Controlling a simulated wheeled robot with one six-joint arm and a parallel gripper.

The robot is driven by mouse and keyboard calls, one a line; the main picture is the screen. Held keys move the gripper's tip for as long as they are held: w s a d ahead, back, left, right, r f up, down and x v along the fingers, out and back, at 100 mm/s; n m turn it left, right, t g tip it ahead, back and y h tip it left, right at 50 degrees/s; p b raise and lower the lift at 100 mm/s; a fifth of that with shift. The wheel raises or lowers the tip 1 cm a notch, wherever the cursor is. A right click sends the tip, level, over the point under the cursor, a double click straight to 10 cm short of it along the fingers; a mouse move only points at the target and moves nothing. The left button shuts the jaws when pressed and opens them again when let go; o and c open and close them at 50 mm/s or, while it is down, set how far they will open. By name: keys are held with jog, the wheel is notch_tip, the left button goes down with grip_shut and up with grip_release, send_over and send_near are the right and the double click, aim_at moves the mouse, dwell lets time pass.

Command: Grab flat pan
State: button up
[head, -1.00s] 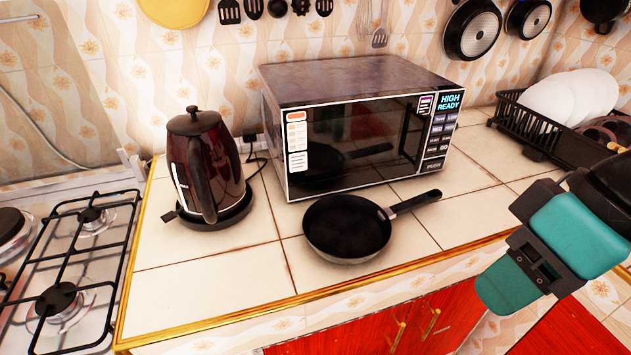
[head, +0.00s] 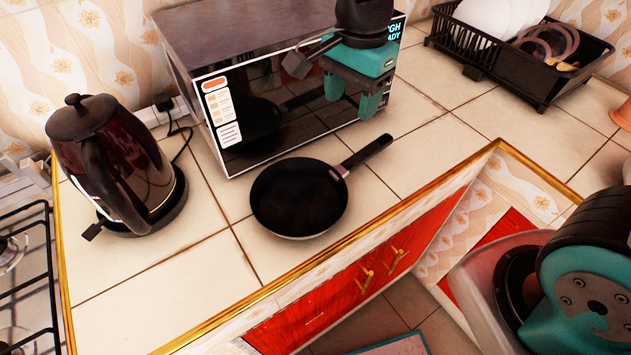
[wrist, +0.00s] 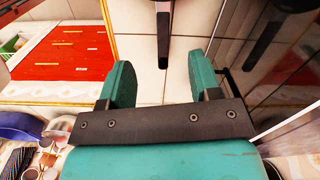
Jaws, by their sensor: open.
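The flat pan (head: 298,203) is black and lies on the tiled counter in front of the microwave. Its dark handle (head: 366,151) points up and right. My gripper (head: 353,100) is open and empty above the handle's end, in front of the microwave door. In the wrist view, the handle (wrist: 163,40) shows ahead of the gap between the two teal fingers of my gripper (wrist: 160,75). Most of the pan's body is out of that view.
The microwave (head: 235,100) stands close behind the pan, its door reflecting the pan. A dark red kettle (head: 115,165) stands at left. A black dish rack (head: 545,75) with plates is at back right. The counter's gold edge (head: 215,318) runs in front. Bare tiles lie right of the handle.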

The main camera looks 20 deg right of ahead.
jog(key=w+f+m, duration=0.1)
jog(key=m, duration=0.1)
jog(key=p, duration=0.1)
send_over(347, 164)
jog(key=f, duration=1.1)
jog(key=shift+s+a+f, duration=0.15)
jog(key=shift+a+f, duration=0.1)
jog(key=shift+a, duration=0.15)
jog(key=shift+d+f+p, duration=0.25)
jog(key=shift+f+p, duration=0.15)
jog(key=shift+f, duration=1)
jog(key=shift+d+f+p, duration=0.2)
jog(key=shift+f+p, duration=0.15)
jog(key=shift+f, duration=1.05)
grip_shut()
